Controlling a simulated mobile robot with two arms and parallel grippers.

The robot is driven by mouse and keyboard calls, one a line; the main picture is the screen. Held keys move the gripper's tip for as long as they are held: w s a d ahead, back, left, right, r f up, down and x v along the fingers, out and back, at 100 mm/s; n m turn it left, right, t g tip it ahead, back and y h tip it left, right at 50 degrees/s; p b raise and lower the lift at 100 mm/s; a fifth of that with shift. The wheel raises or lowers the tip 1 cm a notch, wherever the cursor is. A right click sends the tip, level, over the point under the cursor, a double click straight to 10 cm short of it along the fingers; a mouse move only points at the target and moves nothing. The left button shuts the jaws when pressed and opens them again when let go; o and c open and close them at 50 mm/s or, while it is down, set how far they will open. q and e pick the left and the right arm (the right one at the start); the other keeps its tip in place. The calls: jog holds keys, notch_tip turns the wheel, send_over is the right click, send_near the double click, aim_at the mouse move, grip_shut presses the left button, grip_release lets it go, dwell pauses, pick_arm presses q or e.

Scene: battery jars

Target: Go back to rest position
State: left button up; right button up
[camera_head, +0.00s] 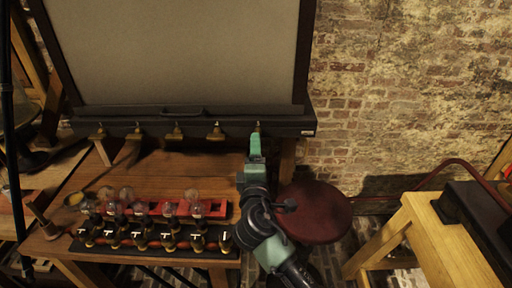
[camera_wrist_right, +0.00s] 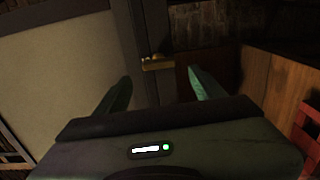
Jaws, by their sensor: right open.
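My right gripper (camera_head: 256,145) is raised in front of the dark rail below the large panel, near a brass fitting (camera_head: 257,127) at the rail's right end. In the right wrist view the right gripper (camera_wrist_right: 158,84) is open, with nothing between its two green fingers. A brass fitting (camera_wrist_right: 158,63) shows beyond the gap between the fingers; I cannot tell if they touch it. My left gripper is not in the head view.
A red tray (camera_head: 216,209) with several glass bulbs (camera_head: 193,198) lies behind the jars on the wooden table (camera_head: 160,170). A grey panel (camera_head: 190,50) stands at the back. A round dark red stool (camera_head: 316,212) is right of my arm, and a wooden bench (camera_head: 440,245) is farther right.

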jog(key=shift+s, duration=0.4)
